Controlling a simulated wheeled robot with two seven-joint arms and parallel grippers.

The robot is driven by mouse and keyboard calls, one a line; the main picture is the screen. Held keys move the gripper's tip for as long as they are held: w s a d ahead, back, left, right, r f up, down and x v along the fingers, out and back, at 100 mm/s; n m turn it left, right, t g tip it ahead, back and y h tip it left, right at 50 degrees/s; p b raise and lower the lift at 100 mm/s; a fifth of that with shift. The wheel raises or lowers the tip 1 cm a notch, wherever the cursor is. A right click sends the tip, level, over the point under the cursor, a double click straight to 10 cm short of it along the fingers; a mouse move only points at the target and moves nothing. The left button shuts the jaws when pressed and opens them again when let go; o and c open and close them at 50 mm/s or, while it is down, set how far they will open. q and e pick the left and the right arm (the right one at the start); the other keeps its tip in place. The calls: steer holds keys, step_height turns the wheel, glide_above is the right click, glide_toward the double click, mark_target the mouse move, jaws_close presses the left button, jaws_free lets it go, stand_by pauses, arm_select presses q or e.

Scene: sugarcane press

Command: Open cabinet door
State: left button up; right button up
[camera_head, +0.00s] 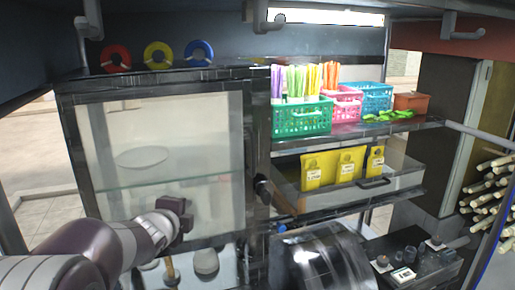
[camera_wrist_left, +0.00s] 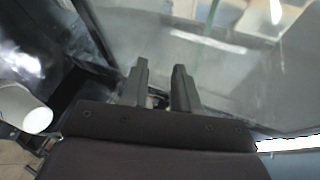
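The cabinet (camera_head: 68,130) has a dark frame and a large clear glass door (camera_head: 215,130) on its front, at the left of the head view. The door looks shut. Shelves and pale items show dimly behind the glass. My left gripper (camera_head: 183,208) is in front of the lower part of the door. In the left wrist view its two fingers (camera_wrist_left: 160,82) are apart with nothing clearly held between them, and the glass (camera_wrist_left: 225,60) lies beyond them. I cannot tell whether they touch the door. No door handle is clear. My right gripper is not in view.
A green basket (camera_head: 303,121) with colourful straws stands on the shelf right of the cabinet. Yellow packets (camera_head: 347,167) sit in a tray below. A shiny metal drum (camera_head: 318,262) is lower down. Coloured rings (camera_head: 158,55) are above the cabinet. Sugarcane stalks (camera_head: 488,190) are at far right.

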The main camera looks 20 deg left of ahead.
arm_select(q)
step_height(320, 180, up, 6)
steer(key=w+d+r+m+t+h, duration=0.1)
steer(key=w+m+t+h, duration=0.15)
steer(key=m, duration=0.55)
steer(key=m+h, duration=0.7)
steer(key=m, duration=0.8)
glide_toward(252, 150)
steer(key=shift+m+t, duration=0.3)
steer(key=shift+t, duration=0.05)
steer(key=p+x, duration=0.6)
steer(key=x, duration=0.3)
steer(key=shift+w+d+f+p, duration=0.15)
steer(key=shift+w+f+p, duration=0.05)
steer(key=shift+w+p, duration=0.15)
steer(key=shift+w+d+f, duration=0.15)
steer(key=shift+w+d, duration=0.05)
steer(key=shift+w, duration=0.1)
steer(key=shift+a, duration=0.1)
jaws_close()
